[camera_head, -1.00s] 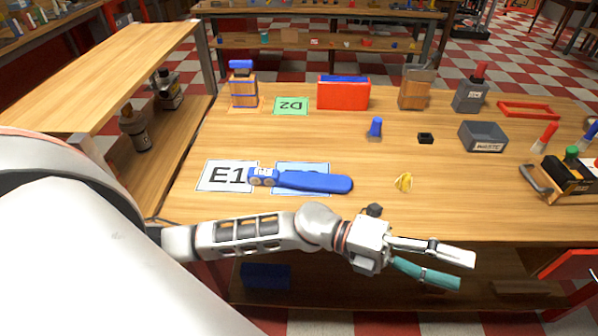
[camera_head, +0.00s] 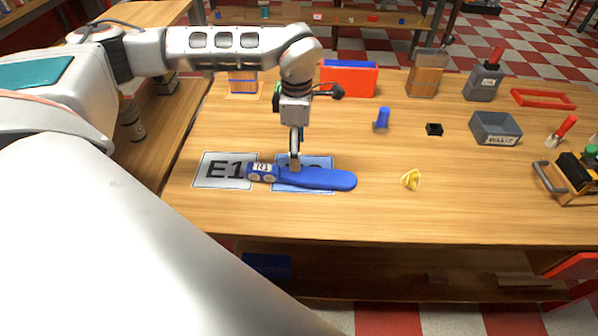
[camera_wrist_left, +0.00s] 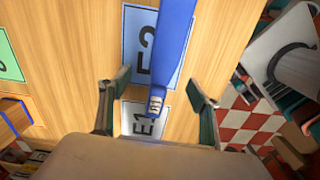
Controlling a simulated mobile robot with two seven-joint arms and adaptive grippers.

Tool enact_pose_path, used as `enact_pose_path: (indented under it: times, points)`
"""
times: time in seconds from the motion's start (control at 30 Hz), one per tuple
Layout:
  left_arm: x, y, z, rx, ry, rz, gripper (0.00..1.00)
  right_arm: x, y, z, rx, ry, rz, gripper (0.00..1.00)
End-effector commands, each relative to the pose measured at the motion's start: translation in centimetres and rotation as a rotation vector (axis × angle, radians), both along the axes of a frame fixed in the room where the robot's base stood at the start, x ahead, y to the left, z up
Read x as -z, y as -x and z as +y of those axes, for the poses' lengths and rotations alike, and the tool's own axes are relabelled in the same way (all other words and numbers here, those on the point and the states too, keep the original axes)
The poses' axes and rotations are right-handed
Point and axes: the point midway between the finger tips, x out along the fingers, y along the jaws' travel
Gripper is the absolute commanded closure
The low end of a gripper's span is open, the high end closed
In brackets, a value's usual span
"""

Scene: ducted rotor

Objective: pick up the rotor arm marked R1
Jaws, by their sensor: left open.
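The blue rotor arm (camera_head: 320,179) lies flat on the table across a light blue card and the edge of the white card marked E1 (camera_head: 222,170). A small label shows on its left end; I read it as R1 but it is tiny. My left gripper (camera_head: 295,163) points down at the rotor arm, near its labelled end. In the left wrist view the open fingers (camera_wrist_left: 158,115) stand apart on either side of the rotor arm (camera_wrist_left: 167,60), with a gap to each side. The card marked E2 (camera_wrist_left: 135,45) lies partly under it. My right gripper is not in view.
A yellow piece (camera_head: 411,180) and a blue peg (camera_head: 381,119) lie to the right. A grey waste bin (camera_head: 496,129), a red box (camera_head: 349,79) and wooden holders (camera_head: 427,75) stand further back. The table front is clear.

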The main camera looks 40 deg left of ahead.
Motion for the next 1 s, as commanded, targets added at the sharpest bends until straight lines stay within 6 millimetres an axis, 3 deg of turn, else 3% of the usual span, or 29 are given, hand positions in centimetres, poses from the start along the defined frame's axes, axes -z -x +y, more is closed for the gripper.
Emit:
enact_pose_path:
  times: [0.6,0.9,1.0]
  points:
    - [7.1,0.4,-0.8,0.000,0.001,0.002,0.38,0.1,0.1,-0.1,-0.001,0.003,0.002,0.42]
    - [7.4,0.4,-0.8,0.000,0.000,0.001,0.38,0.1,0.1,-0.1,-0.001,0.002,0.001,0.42]
    - [7.4,0.4,-0.8,0.000,0.000,0.001,0.63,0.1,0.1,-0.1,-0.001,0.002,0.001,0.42]
